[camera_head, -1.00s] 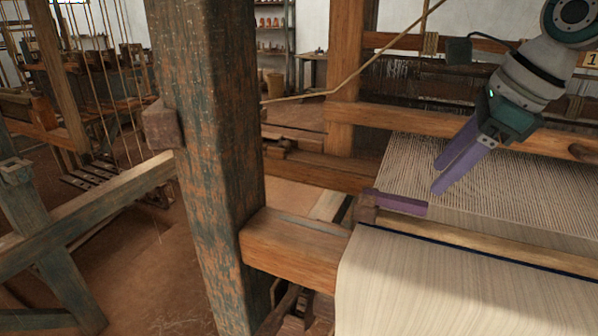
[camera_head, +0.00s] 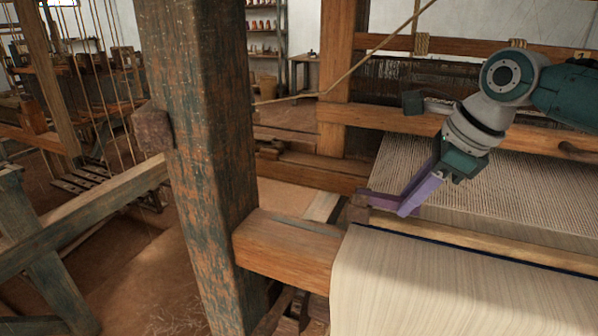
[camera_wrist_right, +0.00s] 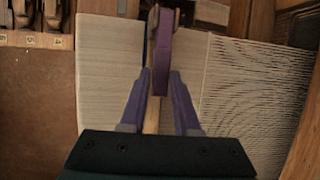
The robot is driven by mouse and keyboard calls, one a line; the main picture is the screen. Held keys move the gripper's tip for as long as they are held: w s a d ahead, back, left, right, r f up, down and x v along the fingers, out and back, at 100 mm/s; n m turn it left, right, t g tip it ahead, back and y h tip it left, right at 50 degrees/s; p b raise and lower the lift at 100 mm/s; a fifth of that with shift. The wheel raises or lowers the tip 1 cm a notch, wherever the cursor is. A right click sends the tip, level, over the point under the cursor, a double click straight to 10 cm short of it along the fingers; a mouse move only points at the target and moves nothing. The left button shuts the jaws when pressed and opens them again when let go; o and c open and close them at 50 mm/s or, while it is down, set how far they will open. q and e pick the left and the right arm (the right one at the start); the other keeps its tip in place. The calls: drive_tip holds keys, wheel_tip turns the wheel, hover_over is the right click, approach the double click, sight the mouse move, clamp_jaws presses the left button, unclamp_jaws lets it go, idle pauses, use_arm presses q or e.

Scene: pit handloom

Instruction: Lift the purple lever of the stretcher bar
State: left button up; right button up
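The purple lever (camera_head: 376,199) sits at the left end of the stretcher bar (camera_head: 470,239), beside the cloth edge. In the right wrist view the lever (camera_wrist_right: 163,50) runs toward me, with its near end between my fingers. My right gripper (camera_head: 404,204) has purple fingers, which reach down at the lever's free end. In the right wrist view the gripper (camera_wrist_right: 161,72) is open, one finger on each side of the lever; narrow gaps seem to show. Contact cannot be made out. My left gripper is not in view.
A thick weathered post (camera_head: 195,150) stands left of the lever, with a wooden beam (camera_head: 285,249) joining it to the cloth's side. Pale woven cloth (camera_head: 440,285) lies in front, stretched warp threads (camera_head: 520,195) behind. A cross beam (camera_head: 390,119) runs behind my right arm.

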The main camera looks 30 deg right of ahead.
clamp_jaws()
idle(1.0)
